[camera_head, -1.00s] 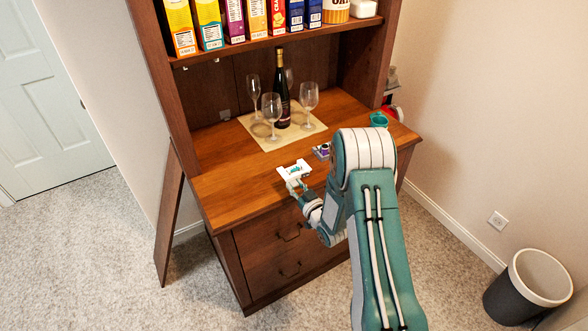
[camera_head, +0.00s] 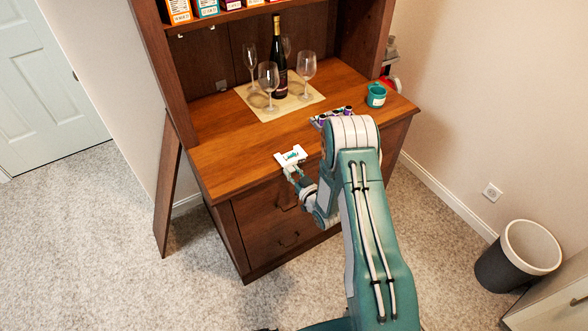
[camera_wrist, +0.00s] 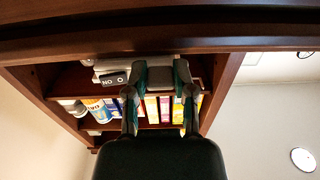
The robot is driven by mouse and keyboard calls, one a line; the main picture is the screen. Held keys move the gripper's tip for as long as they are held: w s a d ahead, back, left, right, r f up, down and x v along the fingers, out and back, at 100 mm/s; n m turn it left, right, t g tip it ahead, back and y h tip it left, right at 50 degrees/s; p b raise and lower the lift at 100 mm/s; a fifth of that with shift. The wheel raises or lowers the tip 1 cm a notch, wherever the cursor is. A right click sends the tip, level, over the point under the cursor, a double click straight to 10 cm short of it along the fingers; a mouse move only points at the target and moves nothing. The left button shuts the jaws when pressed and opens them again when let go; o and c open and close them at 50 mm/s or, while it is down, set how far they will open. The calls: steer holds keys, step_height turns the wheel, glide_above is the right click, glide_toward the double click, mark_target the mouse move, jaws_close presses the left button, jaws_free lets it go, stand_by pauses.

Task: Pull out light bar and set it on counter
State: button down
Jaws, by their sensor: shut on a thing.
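The light bar is a small white bar (camera_head: 291,156) in the head view, overlapping the front part of the wooden counter (camera_head: 235,150). My gripper (camera_head: 296,173) reaches it from the front side and is shut on it. In the wrist view the whitish bar (camera_wrist: 110,66) lies across my gripper's fingertips (camera_wrist: 160,82), with a dark switch marked with lettering on its left part. I cannot tell whether the bar touches the counter or is held above it.
A dark bottle (camera_head: 279,70) and several wine glasses stand on a beige mat (camera_head: 262,113). Purple-topped small items (camera_head: 322,119) sit right of the bar, partly behind my arm. A teal mug (camera_head: 376,95) stands at the counter's right. The counter's left front is clear.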

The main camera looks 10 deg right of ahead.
steer(key=shift+a, duration=0.35)
steer(key=shift+c, duration=1.9)
jaws_free()
steer(key=shift+d, duration=0.45)
steer(key=shift+o, duration=1.6)
steer(key=shift+a, duration=0.25)
